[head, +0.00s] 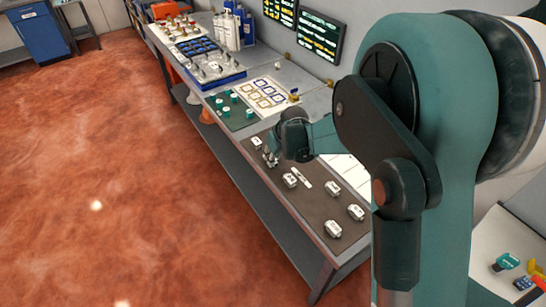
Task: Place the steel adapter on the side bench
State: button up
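Several small silver-grey fittings lie on the dark mat (284,208) at the near end of the long bench. One fitting (257,142) is at the mat's far left, others (290,180) (333,229) are nearer. I cannot tell which one is the steel adapter. A light-topped surface (488,238) at the lower right may be the side bench; I cannot be sure.
Further along the bench are a green mat (240,122) with small parts, a white sheet with coloured squares (262,94), a blue tray (215,80) and white bottles (229,30). Coloured parts (507,262) lie on the lower-right surface. The red floor at left is clear.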

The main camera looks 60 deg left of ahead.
jog(key=shift+f, duration=0.25)
jog(key=o, duration=1.1)
jog(key=shift+r, duration=0.15)
jog(key=shift+v, duration=5.9)
jog(key=shift+d, duration=0.1)
